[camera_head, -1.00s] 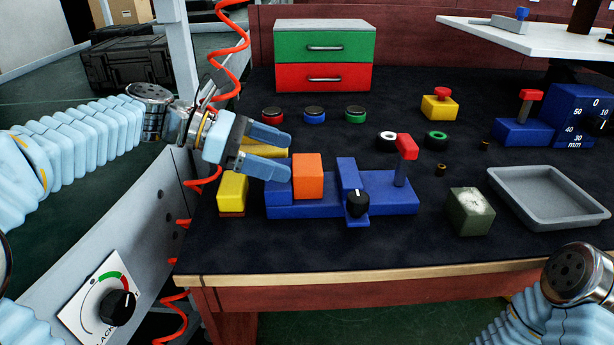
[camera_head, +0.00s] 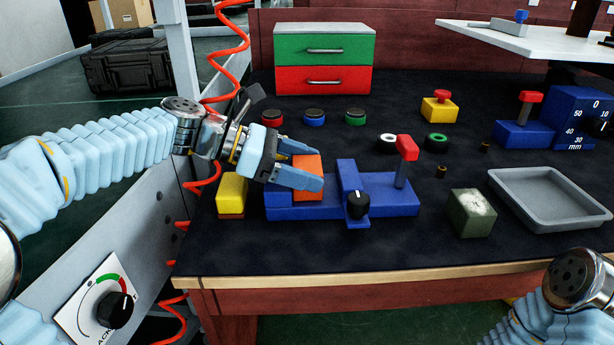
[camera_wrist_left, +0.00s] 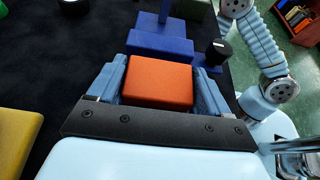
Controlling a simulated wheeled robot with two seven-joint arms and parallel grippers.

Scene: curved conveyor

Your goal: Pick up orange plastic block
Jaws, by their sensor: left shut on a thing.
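The orange plastic block (camera_head: 309,166) sits on the left part of a blue fixture (camera_head: 330,210) on the table. My left gripper (camera_head: 305,168) reaches in from the left and is shut on the block, one finger on its far side and one across its near side. In the left wrist view the orange block (camera_wrist_left: 160,82) fills the space between the two blue fingers. The near finger hides part of the block in the head view. My right gripper is out of view; only part of my right arm shows at the lower right.
A yellow block (camera_head: 232,192) stands just left of the fixture. The fixture carries a black knob (camera_head: 357,204) and a red-topped lever (camera_head: 406,148). A grey-green cube (camera_head: 471,212) and a grey tray (camera_head: 548,222) lie to the right. A green-and-red drawer box (camera_head: 323,60) stands behind.

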